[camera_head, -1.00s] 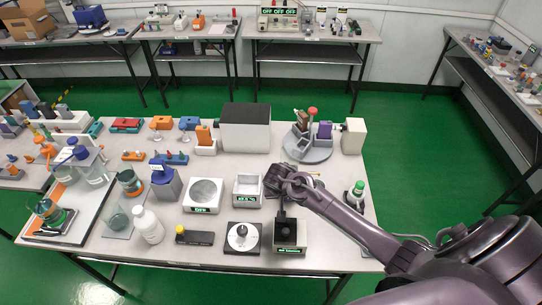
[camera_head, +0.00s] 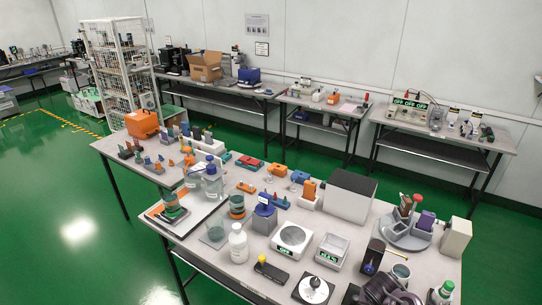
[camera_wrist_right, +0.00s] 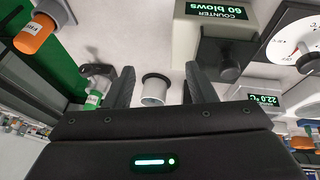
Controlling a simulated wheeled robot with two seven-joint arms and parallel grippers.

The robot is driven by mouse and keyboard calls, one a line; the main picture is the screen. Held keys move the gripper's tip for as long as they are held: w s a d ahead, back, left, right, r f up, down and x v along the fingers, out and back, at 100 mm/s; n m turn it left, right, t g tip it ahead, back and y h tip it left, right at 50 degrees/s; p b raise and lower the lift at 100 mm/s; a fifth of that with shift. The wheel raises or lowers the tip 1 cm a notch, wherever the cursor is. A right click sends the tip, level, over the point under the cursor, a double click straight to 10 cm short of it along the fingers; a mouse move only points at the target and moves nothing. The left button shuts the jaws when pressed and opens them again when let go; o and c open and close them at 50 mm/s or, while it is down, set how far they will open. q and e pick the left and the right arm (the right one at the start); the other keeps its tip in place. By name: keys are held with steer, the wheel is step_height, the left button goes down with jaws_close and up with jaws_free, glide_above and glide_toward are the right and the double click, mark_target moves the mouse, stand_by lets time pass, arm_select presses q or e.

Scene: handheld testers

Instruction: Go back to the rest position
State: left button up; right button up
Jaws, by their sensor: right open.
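My right gripper (camera_head: 385,288) shows at the lower right of the head view, low over the front right part of the table (camera_head: 285,215). In the right wrist view my right gripper (camera_wrist_right: 157,72) has its two black fingers spread apart with nothing held. A small white cup (camera_wrist_right: 154,88) shows beyond and between the fingers; I cannot tell how far off it is. My left gripper is in neither view.
A counter box (camera_wrist_right: 215,20) reading 60 blows and a dial instrument (camera_wrist_right: 293,35) are close to the right gripper. A green-labelled bottle (camera_head: 441,291) stands near the right edge. Green floor (camera_head: 75,230) lies open at left.

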steer(key=s+a+r+n+y, duration=0.2)
steer(key=s+a+r+n, duration=0.2)
steer(key=s+a, duration=0.5)
steer(key=s+a+r+n+y, duration=0.2)
steer(key=s+a+r+n, duration=0.1)
steer(key=s+r, duration=0.8)
step_height(320, 180, down, 33)
steer(key=s+b, duration=0.1)
steer(key=b, duration=0.4)
arm_select(q)
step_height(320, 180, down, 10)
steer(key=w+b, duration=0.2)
steer(key=b, duration=0.3)
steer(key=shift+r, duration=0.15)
arm_select(e)
steer(key=s+d+f+g, duration=0.1)
steer(key=s+d+f, duration=0.1)
steer(key=s+f, duration=0.8)
steer(key=s+d+f+g, duration=0.1)
steer(key=s+f, duration=0.9)
steer(key=f, duration=0.4)
steer(key=shift+s+d+f+n, duration=0.3)
steer(key=shift+s+d+f, duration=0.05)
steer(key=shift+d, duration=0.05)
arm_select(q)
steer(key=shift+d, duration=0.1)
